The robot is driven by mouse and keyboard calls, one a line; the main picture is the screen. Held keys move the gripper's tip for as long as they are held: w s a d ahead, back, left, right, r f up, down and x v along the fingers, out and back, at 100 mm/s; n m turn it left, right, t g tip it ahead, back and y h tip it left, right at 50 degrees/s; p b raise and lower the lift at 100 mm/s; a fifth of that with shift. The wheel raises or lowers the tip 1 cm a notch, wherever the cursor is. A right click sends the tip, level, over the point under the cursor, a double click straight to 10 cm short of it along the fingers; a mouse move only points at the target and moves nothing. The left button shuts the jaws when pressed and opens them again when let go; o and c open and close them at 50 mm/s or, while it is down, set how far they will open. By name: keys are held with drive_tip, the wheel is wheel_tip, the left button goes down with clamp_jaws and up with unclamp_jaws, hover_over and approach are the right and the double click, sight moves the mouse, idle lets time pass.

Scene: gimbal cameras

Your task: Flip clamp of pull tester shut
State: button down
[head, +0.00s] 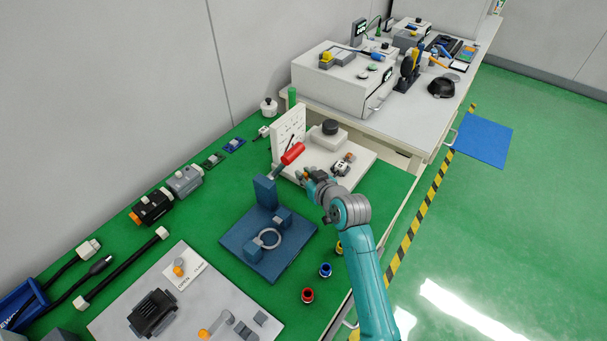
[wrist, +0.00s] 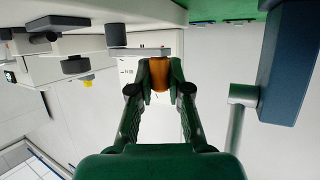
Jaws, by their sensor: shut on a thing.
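The pull tester appears to be the white station with an upright panel (head: 288,127) and a flat base (head: 365,158) at the middle of the bench. My gripper (head: 306,177) reaches in low at the near left side of this station. In the wrist view my gripper (wrist: 160,72) is shut on an orange clamp handle (wrist: 160,76), with a green finger on each side. The white panel shows behind it, and a grey bar (wrist: 138,52) runs close to the handle. The clamp's exact angle is hidden by my fingers.
A blue fixture (head: 240,238) with an upright post and a red-handled lever (head: 293,153) stands close left of my gripper; its post (wrist: 290,60) also shows in the wrist view. Red (head: 307,294) and blue (head: 325,269) small fittings lie near the front edge. A large white box (head: 335,85) stands behind.

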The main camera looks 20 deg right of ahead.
drive_tip(key=n+y, duration=0.1)
drive_tip(key=d+n+g+y, duration=0.1)
drive_tip(key=s+n+y, duration=0.1)
drive_tip(key=y, duration=0.1)
drive_tip(key=shift+d+n, duration=0.3)
drive_tip(key=shift+d, duration=0.05)
drive_tip(key=n+g+y, duration=0.1)
drive_tip(key=d+n+g+y, duration=0.1)
drive_tip(key=n+g+y, duration=0.1)
drive_tip(key=shift+s+d+n+y, duration=0.25)
drive_tip(key=shift+d+n+y, duration=0.05)
drive_tip(key=shift+d+n, duration=0.1)
drive_tip(key=n+g+y, duration=0.1)
drive_tip(key=d+n+g, duration=0.1)
drive_tip(key=g, duration=0.1)
drive_tip(key=n+g+y, duration=0.1)
drive_tip(key=n, duration=0.1)
drive_tip(key=shift+d+r+y, duration=0.1)
drive_tip(key=shift+d+y, duration=0.2)
drive_tip(key=shift+d, duration=0.1)
drive_tip(key=shift+w+d+n+g+y, duration=0.1)
drive_tip(key=shift+d+n+g+y, duration=0.2)
drive_tip(key=shift+n+g, duration=0.7)
drive_tip(key=shift+w+d+n+g+y, duration=0.1)
drive_tip(key=shift+d+n+g, duration=0.25)
drive_tip(key=shift+n+g, duration=0.6)
drive_tip(key=shift+g, duration=0.25)
drive_tip(key=c, duration=1.1)
unclamp_jaws()
wheel_tip(320, 180, up, 10)
